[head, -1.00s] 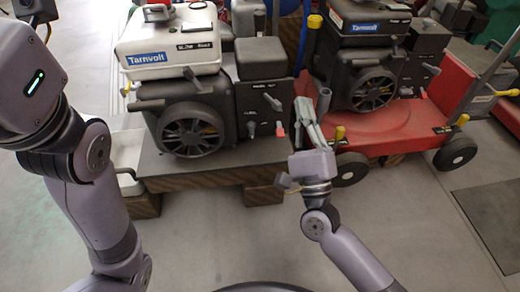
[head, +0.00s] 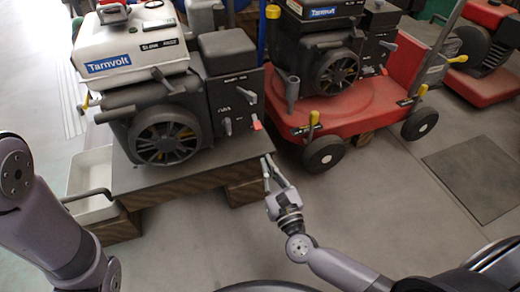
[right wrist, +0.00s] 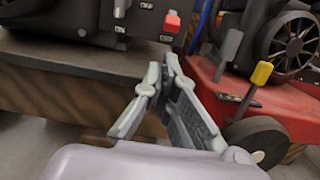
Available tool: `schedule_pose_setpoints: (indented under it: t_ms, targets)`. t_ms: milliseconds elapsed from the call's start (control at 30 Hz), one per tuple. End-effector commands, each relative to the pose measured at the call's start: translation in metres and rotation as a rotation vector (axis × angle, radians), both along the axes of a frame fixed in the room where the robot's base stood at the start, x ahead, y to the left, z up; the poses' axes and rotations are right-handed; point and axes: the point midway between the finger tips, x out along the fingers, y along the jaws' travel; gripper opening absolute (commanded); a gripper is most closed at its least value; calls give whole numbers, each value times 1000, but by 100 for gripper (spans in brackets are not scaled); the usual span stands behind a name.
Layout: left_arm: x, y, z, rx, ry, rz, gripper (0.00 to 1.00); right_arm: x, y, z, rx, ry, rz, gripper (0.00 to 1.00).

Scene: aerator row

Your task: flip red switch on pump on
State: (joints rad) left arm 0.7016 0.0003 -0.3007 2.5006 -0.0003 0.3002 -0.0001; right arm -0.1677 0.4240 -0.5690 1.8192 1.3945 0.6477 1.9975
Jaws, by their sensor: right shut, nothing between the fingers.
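The pump is a dark engine with a white Tarnvolt tank (head: 130,42) and a black control box (head: 232,98) on its right side. The small red switch (head: 257,122) sits at the box's lower right front. It also shows at the top of the right wrist view (right wrist: 172,22). My right gripper (head: 268,160) is below the red switch, apart from it, in front of the bench edge. Its fingers (right wrist: 165,65) are shut and empty, pointing toward the box. Whether the switch is on or off cannot be told. My left gripper is out of view.
A second Tarnvolt engine stands on a red wheeled cart (head: 335,112) to the right. Its yellow-topped lever (right wrist: 262,72) is close to my right gripper. A white tray (head: 92,190) lies left of the wooden bench (head: 185,182). Grey floor is open in front.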

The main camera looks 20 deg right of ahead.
Motion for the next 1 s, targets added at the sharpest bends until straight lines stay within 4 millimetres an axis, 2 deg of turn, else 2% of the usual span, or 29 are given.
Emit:
schedule_pose_setpoints:
  t_ms: [300, 500, 700, 1000]
  targets:
    - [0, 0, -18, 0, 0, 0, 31, 56, 2, 8, 1, -6, -1, 0]
    - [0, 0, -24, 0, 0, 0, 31, 83, 3, 12, -1, -3, 0, 0]
    - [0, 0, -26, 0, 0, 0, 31, 92, 3, 14, 0, -2, 0, 0]
    - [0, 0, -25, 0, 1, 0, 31, 93, 3, 15, -1, -2, 0, 0]
